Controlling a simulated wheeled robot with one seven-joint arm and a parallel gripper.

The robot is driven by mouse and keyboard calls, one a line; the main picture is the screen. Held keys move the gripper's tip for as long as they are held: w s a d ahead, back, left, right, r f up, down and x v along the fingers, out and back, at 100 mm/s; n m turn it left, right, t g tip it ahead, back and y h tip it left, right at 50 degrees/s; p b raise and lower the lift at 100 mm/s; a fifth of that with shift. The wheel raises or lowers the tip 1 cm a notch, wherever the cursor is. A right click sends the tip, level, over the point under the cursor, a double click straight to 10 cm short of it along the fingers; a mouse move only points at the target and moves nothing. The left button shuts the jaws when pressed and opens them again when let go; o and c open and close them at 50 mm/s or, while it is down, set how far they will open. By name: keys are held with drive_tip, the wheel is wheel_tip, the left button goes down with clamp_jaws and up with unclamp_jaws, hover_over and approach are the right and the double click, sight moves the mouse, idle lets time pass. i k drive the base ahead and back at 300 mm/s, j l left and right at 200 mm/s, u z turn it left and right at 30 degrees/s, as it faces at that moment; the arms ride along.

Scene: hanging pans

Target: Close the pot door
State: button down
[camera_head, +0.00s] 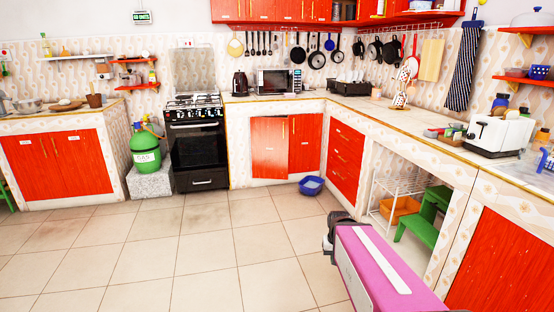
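A red two-door cabinet is under the counter, right of the stove. Its left door (269,147) looks lighter and reaches lower than the right door (305,143), so it appears to stand slightly ajar. The right door looks shut. No door is marked as the pot door, and no pot shows inside. My gripper (331,233) is at the lower right, at the far end of my pink arm, well in front of the cabinet and apart from it. Its fingers are mostly hidden, so their opening cannot be told.
A blue basin (311,186) is on the floor just right of the cabinet doors. Red drawers (346,160) and an open bay with a white rack and a green step stool (424,218) line the right. A green gas cylinder (146,150) stands left of the stove (197,142). The middle floor is clear.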

sight(269, 136)
drive_tip(key=i+j+u, duration=0.15)
drive_tip(key=i, duration=0.75)
drive_tip(key=i+j+u, duration=0.2)
drive_tip(key=i, duration=0.65)
drive_tip(key=i+j+z, duration=0.15)
drive_tip(key=i+z, duration=0.35)
drive_tip(key=i+j+z, duration=0.5)
drive_tip(key=i, duration=0.2)
drive_tip(key=i+j+z, duration=0.5)
